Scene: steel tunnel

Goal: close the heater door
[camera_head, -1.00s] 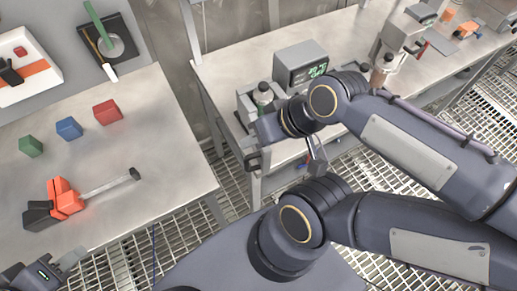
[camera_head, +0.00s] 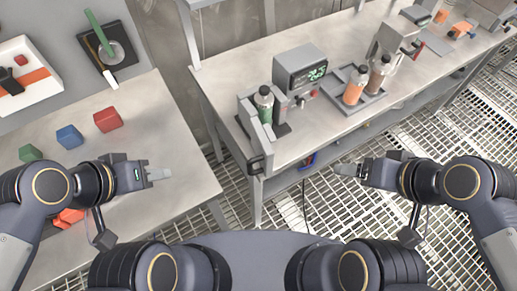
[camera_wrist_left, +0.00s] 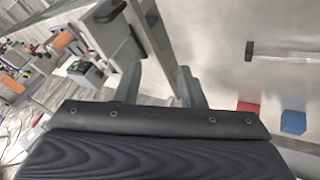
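The heater (camera_head: 300,65) is a grey box with a lit green display on the right-hand bench. Its door (camera_head: 245,118) appears to be the grey panel standing out at its left side, swung open, with a black handle (camera_head: 256,164) at the bench's front edge. A dark bottle with green contents (camera_head: 264,103) stands beside the door. My left gripper (camera_head: 163,174) is empty over the left table's edge, left of the handle and apart from it. In the left wrist view its fingers (camera_wrist_left: 158,85) stand apart. My right gripper (camera_head: 343,170) is right of the handle, touching nothing; its finger gap is unclear.
Orange bottles (camera_head: 355,86) stand on a tray right of the heater. The left table (camera_head: 160,125) holds red (camera_head: 107,119), blue (camera_head: 70,136) and green blocks. An orange tool (camera_head: 69,217) is partly hidden by my left arm. A gap with grating floor separates the tables.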

